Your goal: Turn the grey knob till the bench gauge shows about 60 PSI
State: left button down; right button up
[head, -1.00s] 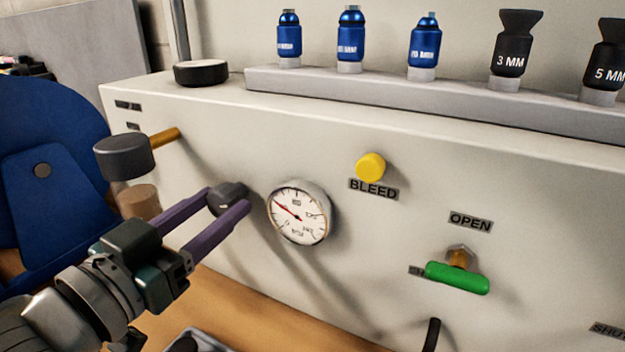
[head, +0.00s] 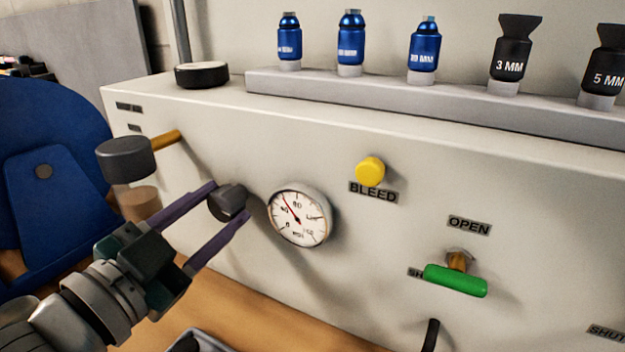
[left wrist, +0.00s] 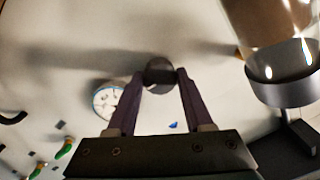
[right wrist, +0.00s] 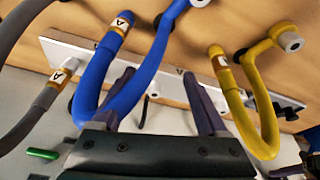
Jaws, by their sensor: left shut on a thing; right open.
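The grey knob (head: 228,203) sticks out of the bench's front panel, left of the gauge. My left gripper (head: 226,204) is shut on it, one finger on each side; the left wrist view also shows the knob (left wrist: 159,74) between the fingertips (left wrist: 160,78). The round white bench gauge (head: 299,216) has a red needle pointing up and left, between numbers that look like 40 and 80; the small print is blurred. It shows partly behind a finger in the left wrist view (left wrist: 106,100). My right gripper (right wrist: 164,84) is open, near a blue hose (right wrist: 135,80).
The yellow BLEED knob (head: 370,170) and green-handled valve (head: 456,280) are right of the gauge. A yellow hose (right wrist: 256,100) hangs beside my right gripper.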

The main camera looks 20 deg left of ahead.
pick_arm(q)
jog(key=shift+m, duration=0.3)
jog(key=shift+c, duration=1.5)
grip_release()
jog(key=s, duration=1)
jog(key=shift+a+b, duration=0.25)
jog(key=shift+b, duration=0.1)
jog(key=shift+w, duration=0.1)
